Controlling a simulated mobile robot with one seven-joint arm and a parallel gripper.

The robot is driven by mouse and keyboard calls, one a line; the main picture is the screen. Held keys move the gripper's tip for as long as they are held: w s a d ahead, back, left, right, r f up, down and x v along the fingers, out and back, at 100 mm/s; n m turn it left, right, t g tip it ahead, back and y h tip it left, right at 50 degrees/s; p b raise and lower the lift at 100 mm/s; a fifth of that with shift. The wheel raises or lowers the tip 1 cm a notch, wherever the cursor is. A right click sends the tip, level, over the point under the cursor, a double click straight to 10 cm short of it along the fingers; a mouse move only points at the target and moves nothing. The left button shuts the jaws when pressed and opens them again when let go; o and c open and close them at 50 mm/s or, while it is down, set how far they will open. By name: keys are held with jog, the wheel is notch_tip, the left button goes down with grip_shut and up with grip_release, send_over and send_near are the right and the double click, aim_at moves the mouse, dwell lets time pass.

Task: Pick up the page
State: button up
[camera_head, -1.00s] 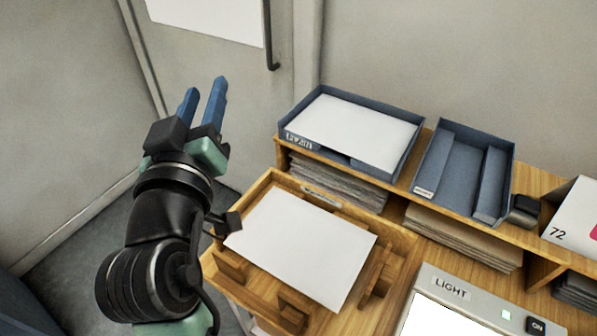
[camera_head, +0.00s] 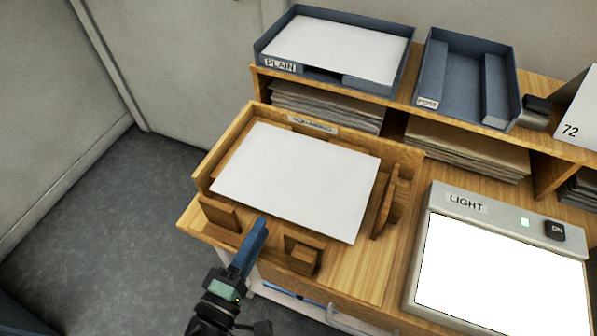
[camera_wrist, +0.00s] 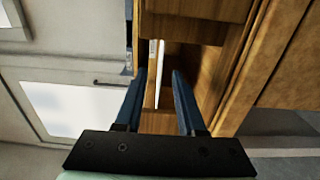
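A white page (camera_head: 296,180) lies in a wooden tray (camera_head: 352,272) on the desk, its near edge between the wooden blocks at the front. My gripper (camera_head: 260,226) is at the front of the tray, just short of the page's near edge. In the wrist view my gripper (camera_wrist: 160,75) is open, with its two blue fingers apart. The page's thin white edge (camera_wrist: 153,72) shows upright between them in that view. Whether the fingers touch it I cannot tell. Another white sheet (camera_head: 336,48) lies in the blue tray marked PLAIN (camera_head: 281,66).
A blue POST tray (camera_head: 459,72) stands on the shelf behind, with paper stacks below. A lit light box (camera_head: 466,207) is at the right. Wooden blocks (camera_head: 301,252) stand at the tray's front. The floor at the left is clear.

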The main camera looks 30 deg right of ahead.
aim_at(276, 206)
jog(key=x, duration=0.7)
jog(key=shift+d+f, duration=0.1)
jog(key=shift+d, duration=0.05)
grip_shut()
